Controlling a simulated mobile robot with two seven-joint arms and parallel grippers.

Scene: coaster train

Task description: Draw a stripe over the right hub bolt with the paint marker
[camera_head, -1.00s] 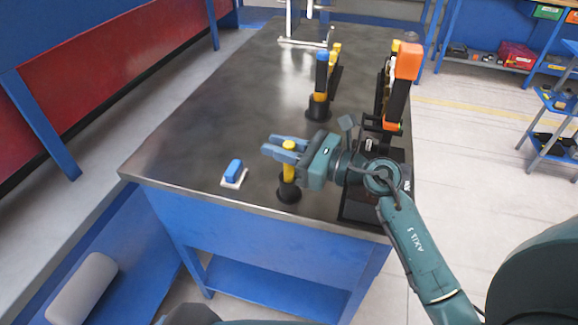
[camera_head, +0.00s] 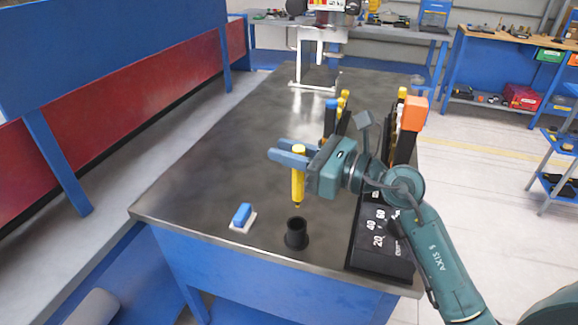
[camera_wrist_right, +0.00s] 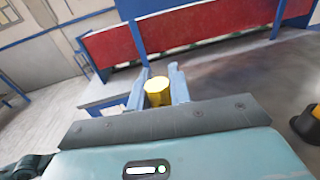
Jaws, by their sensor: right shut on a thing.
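The yellow paint marker (camera_head: 298,178) is upright with its tip down, held in my right gripper (camera_head: 290,158), which is shut on it. The marker is above the black cup-shaped holder (camera_head: 297,233) on the table and clear of it. In the right wrist view the yellow marker (camera_wrist_right: 157,92) sits between the two blue fingers. The hub bolt cannot be made out; a white frame assembly (camera_head: 318,62) stands at the table's far end. My left gripper is not in view.
On the dark table (camera_head: 215,170), a blue block on a white pad (camera_head: 242,217) lies left of the holder. A black box with number markings (camera_head: 385,240) and an orange-topped tool (camera_head: 415,115) stand at the right. Blue- and yellow-topped tools (camera_head: 332,115) stand behind.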

